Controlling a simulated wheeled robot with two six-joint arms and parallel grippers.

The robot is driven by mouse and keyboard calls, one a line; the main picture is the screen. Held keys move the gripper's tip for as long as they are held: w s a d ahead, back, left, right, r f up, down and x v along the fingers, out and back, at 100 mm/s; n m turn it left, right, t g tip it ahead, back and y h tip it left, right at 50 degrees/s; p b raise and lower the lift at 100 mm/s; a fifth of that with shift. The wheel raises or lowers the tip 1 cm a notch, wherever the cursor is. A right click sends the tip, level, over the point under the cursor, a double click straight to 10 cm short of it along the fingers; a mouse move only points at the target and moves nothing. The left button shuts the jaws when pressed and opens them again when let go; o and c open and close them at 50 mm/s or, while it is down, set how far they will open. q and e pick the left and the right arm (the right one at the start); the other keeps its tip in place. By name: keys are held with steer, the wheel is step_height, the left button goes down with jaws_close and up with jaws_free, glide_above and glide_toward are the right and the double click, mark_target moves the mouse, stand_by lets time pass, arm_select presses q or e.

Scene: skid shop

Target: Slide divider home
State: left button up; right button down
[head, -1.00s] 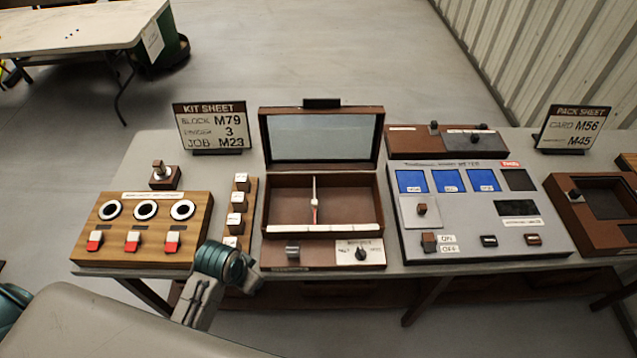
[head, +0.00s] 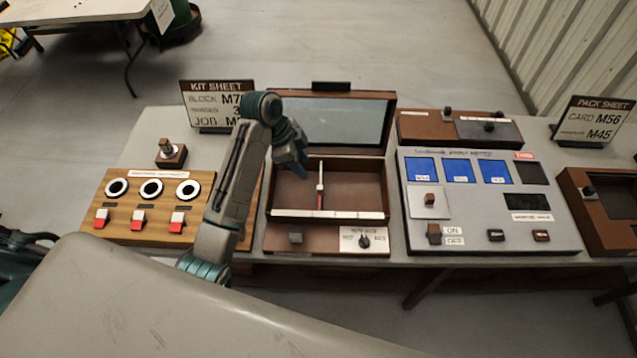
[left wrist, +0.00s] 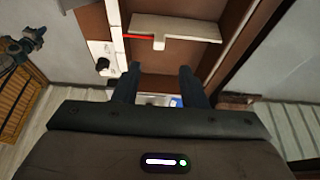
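The divider (head: 320,176) is a thin pale upright piece inside the open brown box (head: 374,188), with a red line below it. In the left wrist view the divider (left wrist: 190,29) is a cream strip with a small tab, and the red line meets its left end. My left gripper (head: 302,168) hangs over the left part of the box, left of the divider. Its two fingers (left wrist: 158,80) are apart with nothing between them, and the divider lies beyond their tips without visible contact. A dark jointed shape at the left wrist view's left edge may be my right gripper; its fingers are unclear.
The box's mirrored lid (head: 345,120) stands open behind. A knob (head: 364,241) sits on the front panel. A grey meter panel (head: 480,200) is at right, a wooden switch board (head: 145,205) at left. The kit sheet sign (head: 205,98) is partly behind my arm.

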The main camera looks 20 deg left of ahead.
mark_target(319, 186)
arm_select(q)
steer(key=p+x, duration=0.3)
steer(key=x, duration=0.6)
steer(key=shift+d+f, duration=0.15)
steer(key=shift+d, duration=0.1)
steer(key=shift+d+f, duration=0.15)
steer(key=shift+f, duration=0.35)
jaws_close()
steer(key=shift+w, duration=0.15)
